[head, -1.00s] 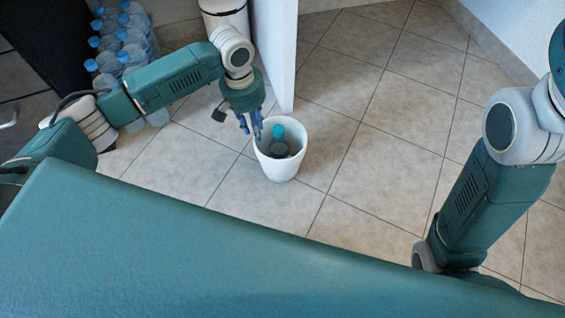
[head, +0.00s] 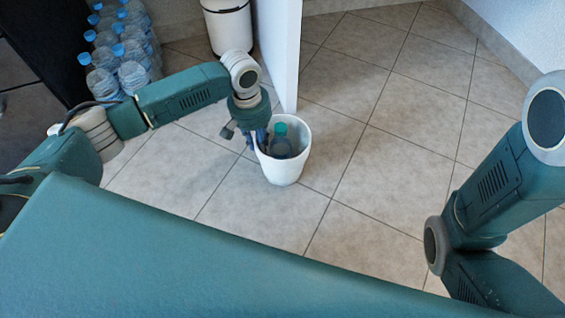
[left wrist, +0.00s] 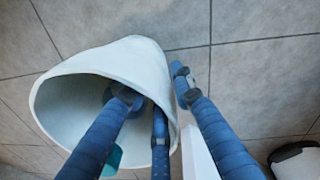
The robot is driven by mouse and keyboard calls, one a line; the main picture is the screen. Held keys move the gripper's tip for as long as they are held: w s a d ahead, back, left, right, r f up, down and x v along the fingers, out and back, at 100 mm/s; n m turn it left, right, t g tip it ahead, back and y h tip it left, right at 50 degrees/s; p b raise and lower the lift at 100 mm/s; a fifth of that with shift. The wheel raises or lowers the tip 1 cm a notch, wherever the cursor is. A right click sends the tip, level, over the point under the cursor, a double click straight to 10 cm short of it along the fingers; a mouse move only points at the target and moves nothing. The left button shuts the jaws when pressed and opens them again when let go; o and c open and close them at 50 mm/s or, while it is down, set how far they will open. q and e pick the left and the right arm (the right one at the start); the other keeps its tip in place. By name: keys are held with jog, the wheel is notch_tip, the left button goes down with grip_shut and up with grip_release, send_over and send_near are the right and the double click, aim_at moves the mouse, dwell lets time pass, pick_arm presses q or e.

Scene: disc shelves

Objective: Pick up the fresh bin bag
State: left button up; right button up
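I cannot make out a bin bag as a separate thing in either view. A white open bin (head: 284,173) stands on the tiled floor, and a clear bottle with a teal cap (head: 280,137) is inside it. My left gripper (head: 257,146) is at the bin's left rim. In the left wrist view the bin (left wrist: 70,85) is seen from above, and the blue fingers of my left gripper (left wrist: 155,90) are spread. Two fingers reach over the opening and one is outside the wall. Contact with the rim is unclear. My right gripper is out of view; only its arm shows.
A white panel (head: 284,50) stands upright just behind the bin. A white pedal bin (head: 228,28) is to its left, and several water bottles (head: 125,50) are at the upper left. The tiled floor (head: 385,150) right of the bin is clear.

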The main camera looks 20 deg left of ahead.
pick_arm(q)
grip_shut()
jog(key=shift+r, duration=0.15)
